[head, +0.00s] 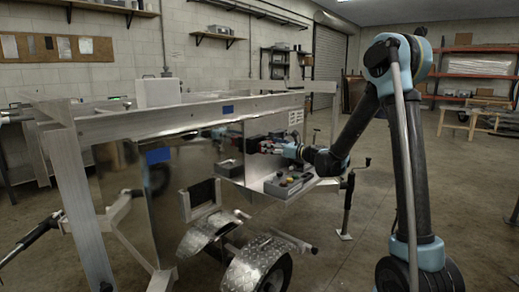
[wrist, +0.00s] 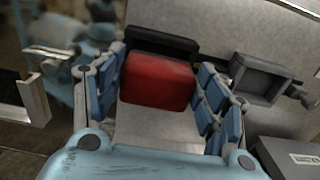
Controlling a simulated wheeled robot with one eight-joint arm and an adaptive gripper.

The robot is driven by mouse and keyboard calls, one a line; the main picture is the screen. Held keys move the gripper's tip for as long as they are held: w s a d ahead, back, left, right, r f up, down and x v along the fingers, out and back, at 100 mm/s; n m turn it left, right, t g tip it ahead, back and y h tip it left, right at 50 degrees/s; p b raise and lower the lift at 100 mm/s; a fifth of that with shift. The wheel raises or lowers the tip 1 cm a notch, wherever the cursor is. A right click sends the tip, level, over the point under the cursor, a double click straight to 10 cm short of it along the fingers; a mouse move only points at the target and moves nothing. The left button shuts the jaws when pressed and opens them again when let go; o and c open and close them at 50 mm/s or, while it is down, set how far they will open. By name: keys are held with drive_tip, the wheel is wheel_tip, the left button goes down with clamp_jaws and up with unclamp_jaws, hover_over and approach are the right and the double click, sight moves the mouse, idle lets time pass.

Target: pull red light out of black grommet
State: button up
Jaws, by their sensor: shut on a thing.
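The red light (wrist: 157,82) is a boxy block between the two blue-padded fingers of my gripper (wrist: 160,72) in the wrist view. My gripper is shut on it from both sides. The black grommet (wrist: 162,42) shows as a dark rounded band behind the light's far edge, on the metal panel. The light overlaps the grommet in this view, and I cannot tell whether its back is still inside. In the head view my gripper (head: 270,146) is at the trailer's side panel, and the light is too small there to make out clearly.
An open dark box (wrist: 265,78) is fixed to the panel, right of my gripper in the wrist view. A grey tray (head: 289,186) with small items sits below my gripper in the head view. The aluminium trailer frame (head: 190,118) extends left. Open floor lies to the right.

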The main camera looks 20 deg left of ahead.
drive_tip(key=v, duration=0.6)
idle(0.7)
